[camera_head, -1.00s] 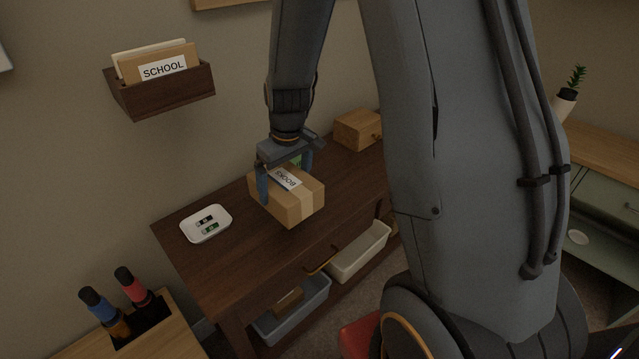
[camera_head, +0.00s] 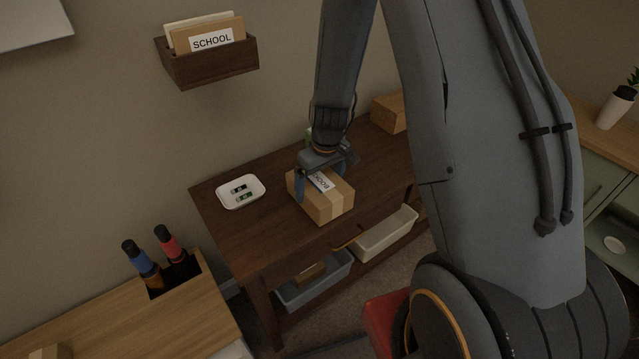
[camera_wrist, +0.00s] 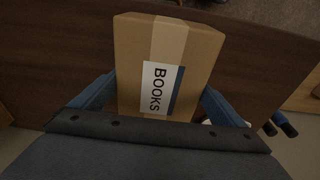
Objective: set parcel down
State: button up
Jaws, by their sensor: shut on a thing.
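The parcel (camera_head: 327,202) is a tan cardboard box with paler tape and a white label reading BOOKS. In the head view it is over the dark wooden table (camera_head: 240,240), near its front edge; I cannot tell whether its underside touches the top. My gripper (camera_head: 322,184) points down from above, with a blue finger on each side of the parcel, shut on it. In the wrist view the parcel (camera_wrist: 167,60) sits between the two fingers (camera_wrist: 160,105), its label facing the camera, dark wood behind it.
A white tray (camera_head: 228,204) with small batteries lies left on the table. A wooden box (camera_head: 390,112) stands at the back right, and something green is partly hidden behind my gripper. Bins (camera_head: 318,290) sit on the lower shelf. A wall holder (camera_head: 207,66) hangs above.

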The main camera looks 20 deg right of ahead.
jog(key=shift+f, duration=0.15)
jog(key=o, duration=1.2)
jog(key=r+b, duration=0.1)
jog(key=r, duration=0.2)
jog(key=s+r, duration=0.1)
jog(key=r, duration=0.3)
jog(key=r+b, duration=0.1)
jog(key=r, duration=0.2)
jog(key=shift+s+d+r+b, duration=0.2)
jog(key=shift+d+r+b, duration=0.05)
jog(key=shift+r+b, duration=0.1)
jog(key=s+r+m, duration=0.1)
jog(key=s+r, duration=0.1)
jog(key=s, duration=0.5)
jog(key=s+r+m, duration=0.2)
jog(key=s, duration=0.6)
jog(key=shift+a+r+m+h, duration=0.3)
jog(key=shift+a+r, duration=0.1)
jog(key=shift+a, duration=0.05)
